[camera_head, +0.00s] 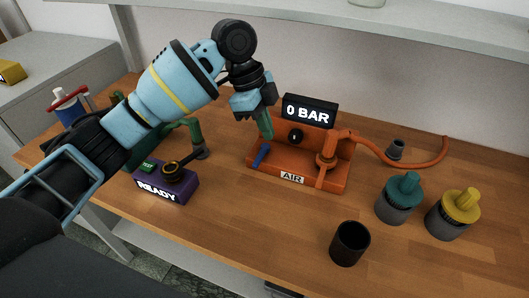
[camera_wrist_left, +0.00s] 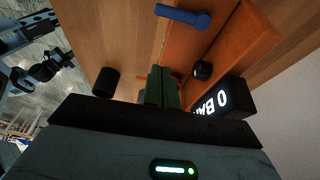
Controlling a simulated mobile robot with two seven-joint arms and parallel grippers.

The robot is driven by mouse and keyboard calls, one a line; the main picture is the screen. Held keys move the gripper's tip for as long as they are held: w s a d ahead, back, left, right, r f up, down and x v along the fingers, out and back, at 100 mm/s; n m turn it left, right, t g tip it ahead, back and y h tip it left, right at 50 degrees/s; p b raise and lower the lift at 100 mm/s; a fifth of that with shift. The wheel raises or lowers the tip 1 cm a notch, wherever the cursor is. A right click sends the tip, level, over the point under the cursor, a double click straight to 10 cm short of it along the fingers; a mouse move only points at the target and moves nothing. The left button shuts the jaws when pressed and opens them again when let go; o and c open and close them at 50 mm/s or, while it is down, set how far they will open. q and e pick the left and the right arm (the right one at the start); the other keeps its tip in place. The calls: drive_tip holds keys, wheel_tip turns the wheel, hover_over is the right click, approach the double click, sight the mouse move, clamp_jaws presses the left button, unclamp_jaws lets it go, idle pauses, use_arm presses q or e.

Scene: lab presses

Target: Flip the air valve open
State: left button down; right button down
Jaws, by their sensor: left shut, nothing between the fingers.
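The orange air station (camera_head: 330,180) bears an "AIR" label and a black display (camera_head: 309,111) reading "0 BAR". A blue valve lever (camera_head: 261,155) sits at its left front corner. The lever also shows at the top of the left wrist view (camera_wrist_left: 182,16). My left gripper (camera_head: 267,134) points down with its green fingers shut and empty. It is just above and behind the lever in the head view. In the wrist view a gap shows between the fingertips (camera_wrist_left: 160,72) and the lever. Parts of my right arm show at the left edge of the wrist view, its fingers unclear.
A purple box (camera_head: 172,190) reading "READY" stands left of the station. A black cup (camera_head: 349,243), a teal-capped jar (camera_head: 398,200) and a yellow-capped jar (camera_head: 452,214) stand to the right. An orange hose (camera_head: 425,164) curves at the back right. The front middle is clear.

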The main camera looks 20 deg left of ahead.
sight(261, 156)
use_arm(q)
drive_tip(key=x, duration=1)
drive_tip(key=shift+w, duration=0.1)
drive_tip(key=a, duration=0.3)
drive_tip(key=shift+w+a, duration=0.1)
drive_tip(key=shift+a, duration=0.35)
use_arm(e)
drive_tip(key=shift+r, duration=0.1)
drive_tip(key=shift+w, duration=0.1)
